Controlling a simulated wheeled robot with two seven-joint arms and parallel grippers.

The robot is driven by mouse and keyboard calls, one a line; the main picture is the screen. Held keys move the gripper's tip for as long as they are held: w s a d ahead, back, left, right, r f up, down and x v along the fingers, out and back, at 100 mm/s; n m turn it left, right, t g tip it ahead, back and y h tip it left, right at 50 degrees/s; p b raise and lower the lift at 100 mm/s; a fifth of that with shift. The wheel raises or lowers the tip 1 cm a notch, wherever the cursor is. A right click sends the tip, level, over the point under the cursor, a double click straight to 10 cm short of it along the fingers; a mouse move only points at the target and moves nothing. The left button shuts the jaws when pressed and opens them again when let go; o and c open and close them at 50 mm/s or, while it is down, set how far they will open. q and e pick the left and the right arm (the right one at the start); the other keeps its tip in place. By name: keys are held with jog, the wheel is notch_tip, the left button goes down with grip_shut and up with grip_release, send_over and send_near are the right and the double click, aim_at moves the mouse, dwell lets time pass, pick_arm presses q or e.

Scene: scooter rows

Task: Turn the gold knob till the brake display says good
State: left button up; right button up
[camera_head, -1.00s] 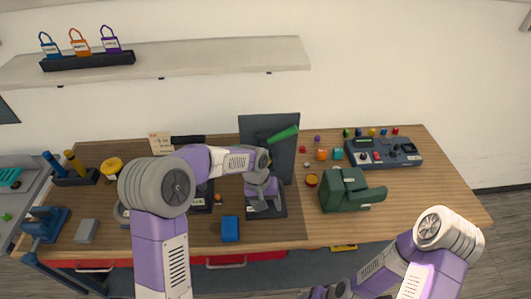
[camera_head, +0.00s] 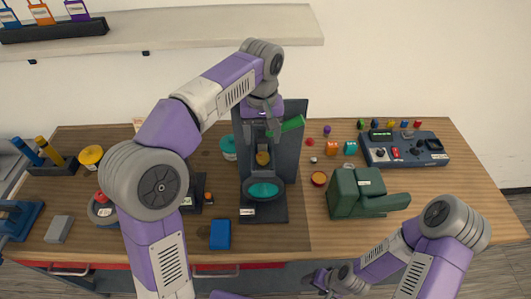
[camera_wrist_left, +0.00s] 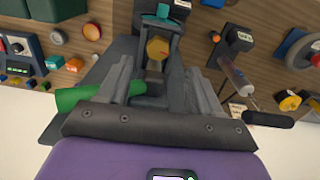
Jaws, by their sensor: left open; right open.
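The gold knob (camera_head: 262,158) sits on a dark upright stand (camera_head: 298,112) in the middle of the bench. It also shows in the left wrist view (camera_wrist_left: 157,49), between and beyond my fingers. My left gripper (camera_head: 261,132) is open just above the knob, with no clear contact; in the left wrist view its fingers (camera_wrist_left: 160,72) spread to either side. A green lever (camera_head: 291,124) juts out beside it. A console with a small green screen (camera_head: 380,134) stands at the back right; its text is unreadable. My right gripper (camera_head: 322,281) is low at the front, away from the stand.
A teal disc (camera_head: 263,191) sits on the stand's base below the knob. A green vise-like block (camera_head: 355,195) stands to the right and a blue block (camera_head: 220,235) at front left. Small coloured parts lie behind the green block. A shelf (camera_head: 200,32) hangs above the bench.

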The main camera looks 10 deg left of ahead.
aim_at(263, 156)
pick_arm(q)
jog(key=shift+w+f, duration=0.45)
jog(key=shift+f, duration=0.1)
jog(key=shift+w+f, duration=0.15)
jog(key=shift+f, duration=0.2)
jog(key=shift+s+f+b, duration=0.2)
jog(key=shift+f+b, duration=0.3)
jog(key=shift+f, duration=1.1)
jog(key=shift+s+f+b, duration=0.15)
jog(key=shift+f+b, duration=0.3)
jog(key=shift+f, duration=1.1)
pick_arm(e)
jog(key=shift+w+f, duration=0.25)
jog(key=shift+f, duration=0.95)
pick_arm(q)
jog(key=c, duration=1.1)
